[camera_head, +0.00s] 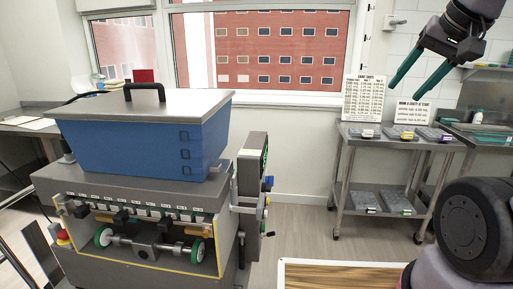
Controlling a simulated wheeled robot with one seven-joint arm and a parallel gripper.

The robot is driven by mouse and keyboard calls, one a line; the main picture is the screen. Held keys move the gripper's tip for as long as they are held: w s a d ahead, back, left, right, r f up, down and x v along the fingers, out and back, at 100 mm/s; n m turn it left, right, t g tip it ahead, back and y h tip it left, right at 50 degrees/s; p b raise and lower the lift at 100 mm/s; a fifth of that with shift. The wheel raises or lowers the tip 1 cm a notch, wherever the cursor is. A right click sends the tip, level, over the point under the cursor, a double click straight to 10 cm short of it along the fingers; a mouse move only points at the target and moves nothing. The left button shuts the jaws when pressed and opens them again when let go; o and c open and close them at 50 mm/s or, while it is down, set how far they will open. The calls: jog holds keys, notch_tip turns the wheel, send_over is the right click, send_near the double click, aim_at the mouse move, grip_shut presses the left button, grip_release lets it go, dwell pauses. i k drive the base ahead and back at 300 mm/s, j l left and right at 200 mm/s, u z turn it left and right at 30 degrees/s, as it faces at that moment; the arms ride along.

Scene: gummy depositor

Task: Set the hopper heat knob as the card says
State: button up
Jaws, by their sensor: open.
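The depositor has a blue hopper (145,137) with a grey lid and a black handle. At its right side is a control box (249,170), seen nearly edge-on, with a green-lit face turned to the right. A small blue part (268,183) sticks out of that box; I cannot tell whether it is the heat knob. Two printed cards, a taller card (363,98) and a wider card (412,112), stand at the back of a steel cart. Their small print is unreadable. My gripper (405,92) is open and empty, high at the upper right, well apart from the control box.
The steel cart (392,143) carries several flat trays on two shelves. An emergency stop (62,237) sits at the machine's left front. A wood-topped surface (340,277) lies at the bottom. The floor (305,220) between machine and cart is clear.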

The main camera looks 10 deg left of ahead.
aim_at(267, 188)
jog(key=i+j+u, duration=0.1)
jog(key=u, duration=1.35)
jog(key=j+u, duration=0.25)
jog(key=u, duration=0.15)
jog(key=j+u, duration=0.5)
jog(key=u, duration=0.25)
jog(key=i+l+u, duration=0.1)
jog(key=l+u, duration=0.2)
jog(key=u, duration=0.15)
jog(key=l+u, duration=0.6)
jog(key=u, duration=0.3)
jog(key=l+u, duration=0.15)
jog(key=u, duration=0.3)
jog(key=k+l, duration=0.1)
jog(key=k, duration=2)
